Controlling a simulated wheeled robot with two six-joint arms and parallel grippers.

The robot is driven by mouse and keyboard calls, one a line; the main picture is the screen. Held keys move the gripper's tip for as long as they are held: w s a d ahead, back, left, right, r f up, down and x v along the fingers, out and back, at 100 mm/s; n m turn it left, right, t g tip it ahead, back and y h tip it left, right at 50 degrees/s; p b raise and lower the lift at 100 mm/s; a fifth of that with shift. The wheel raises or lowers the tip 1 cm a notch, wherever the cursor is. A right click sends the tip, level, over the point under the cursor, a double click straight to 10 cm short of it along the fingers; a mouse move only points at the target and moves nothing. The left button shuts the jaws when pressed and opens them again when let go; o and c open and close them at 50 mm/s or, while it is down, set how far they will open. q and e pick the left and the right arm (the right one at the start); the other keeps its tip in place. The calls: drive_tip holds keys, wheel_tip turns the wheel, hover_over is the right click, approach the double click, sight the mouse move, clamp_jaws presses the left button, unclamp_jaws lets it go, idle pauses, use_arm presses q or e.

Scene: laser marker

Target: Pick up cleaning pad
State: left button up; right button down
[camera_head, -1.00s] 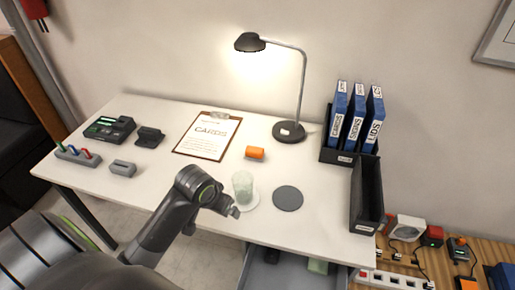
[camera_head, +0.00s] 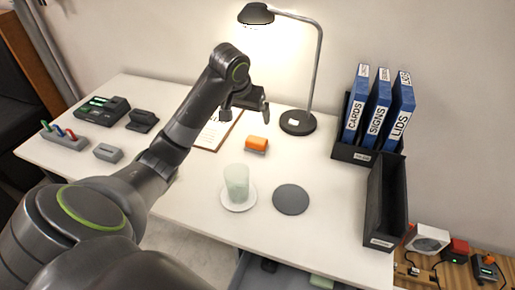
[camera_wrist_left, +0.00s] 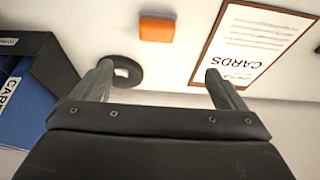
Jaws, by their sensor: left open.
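A small orange block with a grey underside (camera_head: 256,144) lies on the white desk; it looks like the cleaning pad. In the left wrist view the orange block (camera_wrist_left: 157,29) is near the top edge, beyond the fingertips and roughly centred between them. My left gripper (camera_head: 246,108) is open and empty, in the air above the desk near the lamp and beyond the block in the head view. Its two spread fingers also show in the left wrist view (camera_wrist_left: 158,74). My right gripper is not seen.
A clipboard (camera_head: 211,137), partly hidden by my arm, lies left of the block. A desk lamp (camera_head: 298,123) stands behind right. A cup (camera_head: 237,181) on a white saucer and a grey disc (camera_head: 291,199) lie nearer. Black holders with blue binders (camera_head: 355,110) stand right.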

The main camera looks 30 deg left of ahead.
use_arm(q)
drive_tip(key=b, duration=0.5)
approach(257, 140)
drive_tip(key=x, duration=0.4)
drive_tip(key=shift+a+f, duration=0.2)
drive_tip(key=shift+a, duration=0.2)
drive_tip(key=x, duration=0.2)
drive_tip(key=b+x, duration=0.1)
drive_tip(key=x, duration=0.2)
drive_tip(key=shift+w+d+f, duration=0.15)
drive_tip(key=shift+w+d, duration=0.05)
drive_tip(key=shift+d, duration=0.05)
drive_tip(key=shift+w+f, duration=0.1)
drive_tip(key=shift+f, duration=0.2)
drive_tip(key=shift+r, duration=0.1)
drive_tip(key=c, duration=1.1)
drive_tip(key=shift+o, duration=0.2)
wheel_tip(257, 140, up, 9)
drive_tip(key=shift+r+p, duration=0.1)
drive_tip(key=shift+p, duration=0.5)
drive_tip(key=shift+r, duration=0.4)
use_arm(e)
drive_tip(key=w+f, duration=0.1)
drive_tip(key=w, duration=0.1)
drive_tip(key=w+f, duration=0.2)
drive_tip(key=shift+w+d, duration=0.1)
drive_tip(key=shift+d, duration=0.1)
